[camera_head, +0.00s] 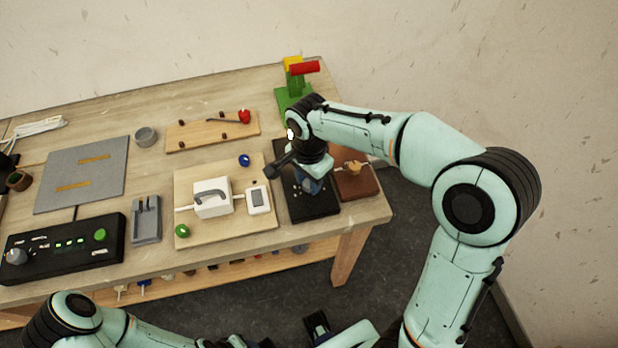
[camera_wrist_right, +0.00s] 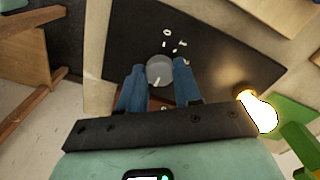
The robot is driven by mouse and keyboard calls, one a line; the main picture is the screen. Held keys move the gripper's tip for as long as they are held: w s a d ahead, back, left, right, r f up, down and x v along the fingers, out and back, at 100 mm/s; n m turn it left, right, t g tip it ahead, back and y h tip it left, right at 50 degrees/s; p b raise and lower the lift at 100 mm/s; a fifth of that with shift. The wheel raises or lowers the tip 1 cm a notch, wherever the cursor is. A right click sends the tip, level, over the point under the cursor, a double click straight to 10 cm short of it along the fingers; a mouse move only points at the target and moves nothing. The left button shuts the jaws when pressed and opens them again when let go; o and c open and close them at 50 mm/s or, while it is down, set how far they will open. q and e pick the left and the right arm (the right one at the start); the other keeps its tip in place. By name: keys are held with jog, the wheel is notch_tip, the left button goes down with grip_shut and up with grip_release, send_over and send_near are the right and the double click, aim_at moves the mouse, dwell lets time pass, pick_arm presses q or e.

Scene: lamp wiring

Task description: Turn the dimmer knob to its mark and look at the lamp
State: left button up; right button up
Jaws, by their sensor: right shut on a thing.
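The dimmer knob (camera_wrist_right: 159,70) is a round grey knob with a light pointer line, on a black panel (camera_wrist_right: 211,42). White marks on the panel lie just beyond it. The blue fingers of my right gripper (camera_wrist_right: 159,78) are shut on the knob, one on each side. In the head view my right gripper (camera_head: 310,186) reaches down onto the black panel (camera_head: 318,208) and hides the knob. The lamp bulb (camera_wrist_right: 258,111) glows bright in the wrist view; in the head view only a small white part (camera_head: 290,133) shows beside my arm. My left arm lies along the bottom edge; its jaws cannot be made out.
A board with a white box (camera_head: 212,192) stands left of the panel. A brown block (camera_head: 357,185) is close on its right. A green stand (camera_head: 293,92) with a red bar is behind. A black control box (camera_head: 62,250) sits at the left front.

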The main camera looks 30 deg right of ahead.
pick_arm(q)
jog(key=shift+f, duration=0.1)
pick_arm(e)
jog(key=shift+r+m, duration=0.1)
jog(key=shift+m, duration=0.7)
jog(key=o, duration=1)
jog(key=shift+o, duration=0.2)
pick_arm(q)
jog(key=shift+w+r+p, duration=0.3)
jog(key=shift+r+p, duration=0.2)
jog(key=shift+r, duration=0.15)
jog(key=shift+w+r+p, duration=0.25)
jog(key=shift+r+p, duration=0.25)
jog(key=shift+r, duration=0.1)
pick_arm(e)
notch_tip(320, 180, up, 13)
jog(key=shift+r, duration=0.15)
